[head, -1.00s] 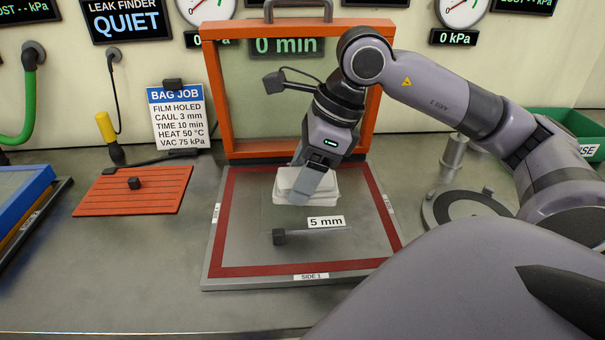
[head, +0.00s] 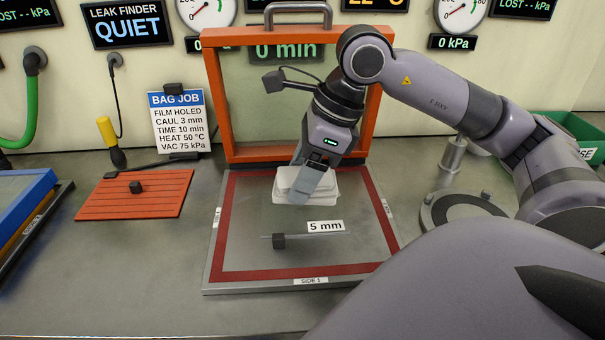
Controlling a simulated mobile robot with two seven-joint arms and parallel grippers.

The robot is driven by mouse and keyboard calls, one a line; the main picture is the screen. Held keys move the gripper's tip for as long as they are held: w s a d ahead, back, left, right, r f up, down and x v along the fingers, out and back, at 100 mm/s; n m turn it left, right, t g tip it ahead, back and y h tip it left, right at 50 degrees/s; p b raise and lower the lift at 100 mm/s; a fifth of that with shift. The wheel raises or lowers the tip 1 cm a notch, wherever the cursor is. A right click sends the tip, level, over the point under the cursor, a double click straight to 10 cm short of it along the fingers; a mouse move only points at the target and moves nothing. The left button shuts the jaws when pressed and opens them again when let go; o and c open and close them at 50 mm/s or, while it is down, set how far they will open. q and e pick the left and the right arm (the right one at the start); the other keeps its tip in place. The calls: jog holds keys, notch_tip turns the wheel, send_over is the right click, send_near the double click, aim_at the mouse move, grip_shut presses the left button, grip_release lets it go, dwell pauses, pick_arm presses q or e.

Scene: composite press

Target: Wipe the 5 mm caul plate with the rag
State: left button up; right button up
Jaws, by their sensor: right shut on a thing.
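The 5 mm caul plate (head: 247,256) appears to be the grey sheet marked "5 mm", with a small dark block and thin bar on it. It lies inside the red border of a square base plate (head: 250,284); its own edges are hard to make out. My right gripper (head: 312,190) points down and is shut on a white folded rag (head: 290,196) over the rear middle of the plate. I cannot tell whether the rag touches the surface. My left gripper is not in view.
An orange frame (head: 214,100) stands upright behind the plate. An orange slatted mat (head: 120,205) and a blue-edged tray (head: 25,200) are at left. A round metal fixture (head: 432,215) stands at right, near a green bin (head: 580,128). The front left bench is clear.

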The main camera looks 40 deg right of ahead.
aim_at(294, 222)
jog(key=shift+f+b, duration=0.75)
notch_tip(294, 222, down, 3)
jog(key=b, duration=0.2)
jog(key=shift+b, duration=0.4)
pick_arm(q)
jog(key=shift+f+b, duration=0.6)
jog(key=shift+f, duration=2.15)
pick_arm(e)
jog(key=shift+f, duration=0.7)
pick_arm(q)
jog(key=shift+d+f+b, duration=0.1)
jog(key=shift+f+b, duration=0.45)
jog(key=shift+b, duration=0.05)
pick_arm(e)
jog(key=shift+f, duration=0.55)
